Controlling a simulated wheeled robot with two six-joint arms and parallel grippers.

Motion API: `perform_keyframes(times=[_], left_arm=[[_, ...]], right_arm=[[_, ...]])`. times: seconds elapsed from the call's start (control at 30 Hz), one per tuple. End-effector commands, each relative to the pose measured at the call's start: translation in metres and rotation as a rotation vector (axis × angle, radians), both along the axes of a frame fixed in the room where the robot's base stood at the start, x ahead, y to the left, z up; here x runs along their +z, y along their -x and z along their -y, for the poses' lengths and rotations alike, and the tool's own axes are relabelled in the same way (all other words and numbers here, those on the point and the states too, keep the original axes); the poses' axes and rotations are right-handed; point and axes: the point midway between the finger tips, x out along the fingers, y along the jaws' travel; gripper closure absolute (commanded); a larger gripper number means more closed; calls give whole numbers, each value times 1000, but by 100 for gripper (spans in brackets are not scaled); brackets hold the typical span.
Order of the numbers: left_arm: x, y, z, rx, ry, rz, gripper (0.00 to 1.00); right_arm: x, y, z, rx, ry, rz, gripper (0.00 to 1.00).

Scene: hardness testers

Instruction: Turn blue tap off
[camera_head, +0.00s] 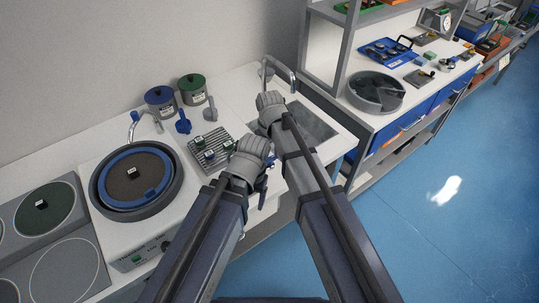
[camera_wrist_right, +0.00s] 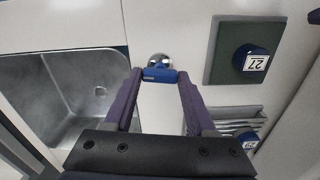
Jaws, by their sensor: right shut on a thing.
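The blue tap handle (camera_wrist_right: 159,76) sits on a small round chrome fitting (camera_wrist_right: 160,60) on the white counter, between the sink and a dark green pad. My right gripper (camera_wrist_right: 157,80) is shut on this handle, with one fingertip at each side.
The sink (camera_head: 312,127) with its chrome faucet (camera_head: 281,72) lies behind my right arm. A ribbed grey rack (camera_head: 190,146) with small capped items stands left of my arms. The blue-rimmed round bowl (camera_head: 112,205) is further left. The pad (camera_wrist_right: 220,70) carries a blue piece marked 27 (camera_wrist_right: 250,57).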

Motion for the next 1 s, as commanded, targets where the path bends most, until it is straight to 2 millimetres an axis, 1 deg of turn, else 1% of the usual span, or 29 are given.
perform_keyframes(times=[0.13, 0.33, 0.87, 0.9, 1.0], left_arm=[[0, 0, 0, 0, 0, 0, 24], [0, 0, 0, 0, 0, 0, 24], [0, 0, 0, 0, 0, 0, 24], [0, 0, 0, 0, 0, 0, 24], [0, 0, 0, 0, 0, 0, 24]], right_arm=[[0, 0, 0, 67, 0, -1, 99], [0, 0, 0, 120, 1, -1, 99], [0, 0, 0, 141, 1, -1, 99], [0, 0, 0, 141, 1, -1, 42], [0, 0, 0, 140, 0, 0, 30]])
